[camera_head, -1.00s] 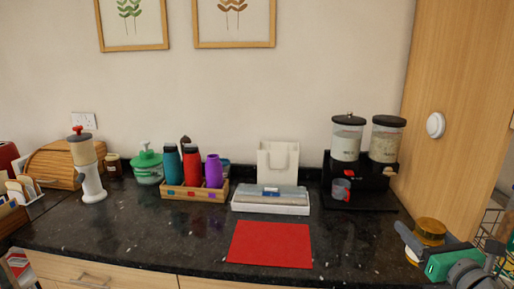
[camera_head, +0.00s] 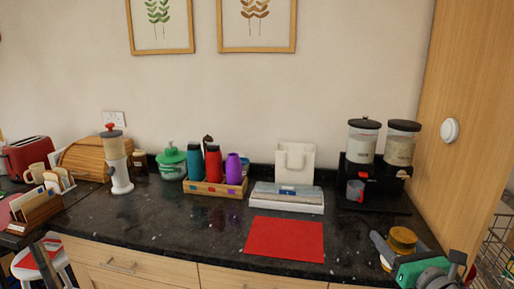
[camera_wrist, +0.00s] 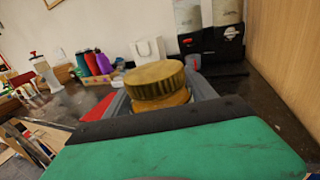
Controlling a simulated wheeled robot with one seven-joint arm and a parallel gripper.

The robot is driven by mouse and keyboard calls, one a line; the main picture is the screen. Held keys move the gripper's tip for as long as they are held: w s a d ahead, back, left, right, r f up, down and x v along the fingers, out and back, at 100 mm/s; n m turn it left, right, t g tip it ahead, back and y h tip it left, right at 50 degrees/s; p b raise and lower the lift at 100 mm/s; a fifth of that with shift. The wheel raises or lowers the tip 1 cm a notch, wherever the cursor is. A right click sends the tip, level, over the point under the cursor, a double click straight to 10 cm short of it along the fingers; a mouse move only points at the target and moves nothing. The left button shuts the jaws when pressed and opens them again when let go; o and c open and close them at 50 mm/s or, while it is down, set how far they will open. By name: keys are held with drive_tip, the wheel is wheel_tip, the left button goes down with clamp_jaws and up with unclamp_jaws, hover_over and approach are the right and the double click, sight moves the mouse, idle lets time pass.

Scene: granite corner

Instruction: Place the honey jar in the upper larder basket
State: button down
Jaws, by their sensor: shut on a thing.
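The honey jar (camera_head: 402,239) has a ribbed golden-brown lid and an amber body. It shows at the lower right of the head view and in the middle of the wrist view (camera_wrist: 155,82). My gripper (camera_head: 392,250) is shut on the honey jar, with a finger on either side of it. The jar is upright or nearly so in the head view; its lower part is hidden by my gripper. A wire basket rack (camera_head: 494,250) stands at the right edge of the head view, partly cut off, so I cannot tell its upper basket clearly.
The granite counter (camera_head: 180,225) carries a red mat (camera_head: 285,238), a cereal dispenser (camera_head: 378,165), a bottle crate (camera_head: 215,187) and a white tray (camera_head: 287,203). A tall wooden panel (camera_head: 460,120) stands at the right, between the counter and the rack.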

drive_tip(key=w+a+f+n+y+p, duration=0.1)
drive_tip(key=a+f, duration=0.3)
drive_tip(key=a, duration=0.7)
drive_tip(key=w+a+f+n+y+p, duration=0.1)
drive_tip(key=w+a+f+y+p, duration=0.1)
drive_tip(key=a, duration=1)
wheel_tip(320, 180, down, 4)
drive_tip(key=shift+w+r+n+g+y, duration=0.2)
drive_tip(key=shift+w+n+g+y, duration=0.3)
drive_tip(key=shift+w, duration=0.7)
drive_tip(key=shift+s+a, duration=0.1)
